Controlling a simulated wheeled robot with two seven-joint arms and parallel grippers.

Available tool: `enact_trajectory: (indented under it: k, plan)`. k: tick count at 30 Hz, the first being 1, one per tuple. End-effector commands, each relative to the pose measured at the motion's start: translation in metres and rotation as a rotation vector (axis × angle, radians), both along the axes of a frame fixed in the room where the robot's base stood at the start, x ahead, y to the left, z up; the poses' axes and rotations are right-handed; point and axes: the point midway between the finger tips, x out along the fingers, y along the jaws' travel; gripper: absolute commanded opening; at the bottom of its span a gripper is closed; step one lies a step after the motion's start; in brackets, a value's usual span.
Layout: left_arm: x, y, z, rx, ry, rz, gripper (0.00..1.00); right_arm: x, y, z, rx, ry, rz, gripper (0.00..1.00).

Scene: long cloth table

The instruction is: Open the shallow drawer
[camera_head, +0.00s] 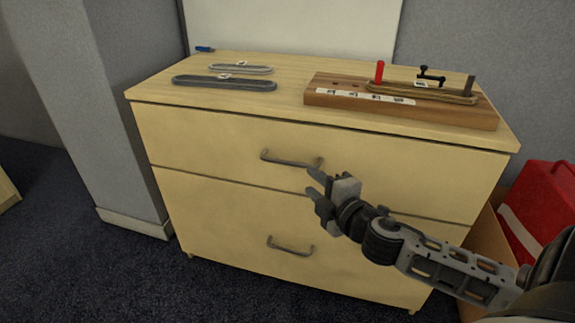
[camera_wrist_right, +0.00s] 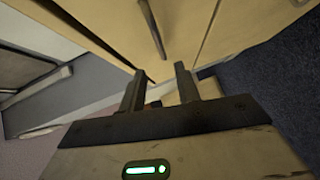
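The shallow drawer (camera_head: 400,174) is the upper of two in a light wooden cabinet, and its front looks flush with the body. Its grey bar handle (camera_head: 291,161) is at the middle of the front. My right gripper (camera_head: 312,182) is open and empty, near the right end of that handle and apart from it as far as I can tell. In the right wrist view the two fingers (camera_wrist_right: 158,88) stand apart with nothing between them, and a handle (camera_wrist_right: 152,28) shows above them. My left gripper is not in view.
The deeper lower drawer (camera_head: 215,221) with its own handle (camera_head: 290,247) is below. On top lie a wooden board (camera_head: 335,98) with pegs, and loops (camera_head: 224,83). A red case (camera_head: 540,200) and cardboard box (camera_head: 484,245) stand at the right. Dark carpet (camera_head: 90,270) is clear at left.

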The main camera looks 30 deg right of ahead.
Motion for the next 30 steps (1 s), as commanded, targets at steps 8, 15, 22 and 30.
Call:
enact_trajectory:
  k: [8, 15, 22, 30]
  plan:
    - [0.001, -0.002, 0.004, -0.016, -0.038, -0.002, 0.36, 0.052, -0.004, -0.007, -0.001, -0.004, -0.003, 0.33]
    - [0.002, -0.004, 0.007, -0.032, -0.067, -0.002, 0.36, 0.091, -0.007, -0.013, 0.001, -0.002, -0.002, 0.33]
    - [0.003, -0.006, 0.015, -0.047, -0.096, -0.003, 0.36, 0.113, -0.008, -0.017, 0.001, 0.001, -0.001, 0.33]
    - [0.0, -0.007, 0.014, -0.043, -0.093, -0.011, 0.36, 0.116, -0.008, -0.017, 0.001, 0.002, -0.001, 0.33]
